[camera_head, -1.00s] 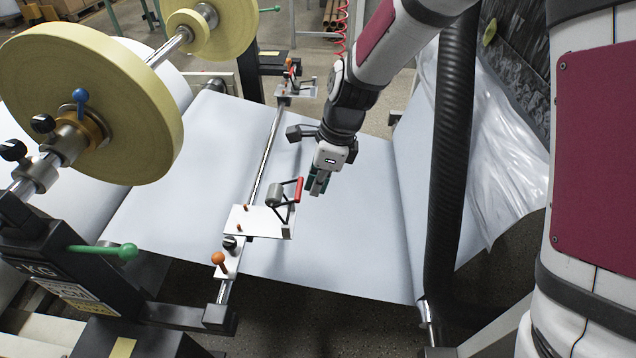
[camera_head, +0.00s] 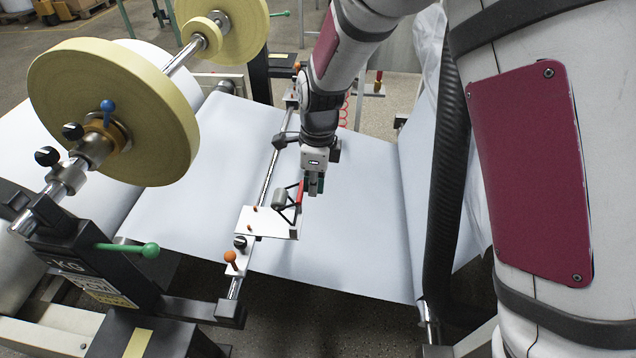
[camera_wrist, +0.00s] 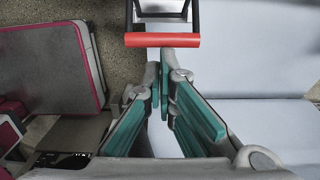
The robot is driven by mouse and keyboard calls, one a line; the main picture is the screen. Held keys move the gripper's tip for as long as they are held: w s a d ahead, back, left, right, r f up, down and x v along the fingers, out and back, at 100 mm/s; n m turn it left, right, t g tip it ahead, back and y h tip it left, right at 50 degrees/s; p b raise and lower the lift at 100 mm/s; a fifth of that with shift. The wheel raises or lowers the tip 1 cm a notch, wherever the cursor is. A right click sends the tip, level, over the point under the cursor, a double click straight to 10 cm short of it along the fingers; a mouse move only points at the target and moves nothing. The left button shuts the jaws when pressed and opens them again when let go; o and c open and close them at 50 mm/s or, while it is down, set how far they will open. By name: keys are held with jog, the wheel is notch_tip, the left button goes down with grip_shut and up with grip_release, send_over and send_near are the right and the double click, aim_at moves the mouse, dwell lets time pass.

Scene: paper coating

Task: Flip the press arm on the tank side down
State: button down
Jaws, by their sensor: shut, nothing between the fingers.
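The near press arm has a dark frame, a red handle (camera_head: 300,193) and a grey roller (camera_head: 280,201). It is mounted on a white plate (camera_head: 262,222) on the metal rail across the paper, and its red handle stands raised. My gripper (camera_head: 315,190), with teal fingers, points down just right of the handle. In the wrist view my gripper (camera_wrist: 165,62) is shut and empty. The red handle (camera_wrist: 160,40) lies crosswise right beyond its fingertips; whether they touch I cannot tell.
A yellow tape roll (camera_head: 115,112) on a shaft stands at the left. A black corrugated hose (camera_head: 448,190) hangs at the right. The paper sheet (camera_head: 350,235) right of the rail is clear.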

aim_at(278, 195)
jog(key=shift+a+r+h+p, duration=0.25)
jog(key=shift+a+h+p, duration=0.25)
jog(key=shift+a+p, duration=0.1)
jog(key=shift+a+r+h+p, duration=0.2)
jog(key=shift+a+h+p, duration=0.3)
jog(key=shift+a+p, duration=0.1)
jog(key=a+h+p, duration=0.1)
jog(key=a+h, duration=0.2)
jog(key=a, duration=0.1)
jog(key=shift+w+a+f, duration=0.1)
jog(key=shift+w, duration=0.05)
jog(key=shift+a+f+b, duration=0.25)
jog(key=shift+a, duration=0.65)
jog(key=shift+a+f+b, duration=0.25)
jog(key=shift+a, duration=0.65)
jog(key=shift+d, duration=0.1)
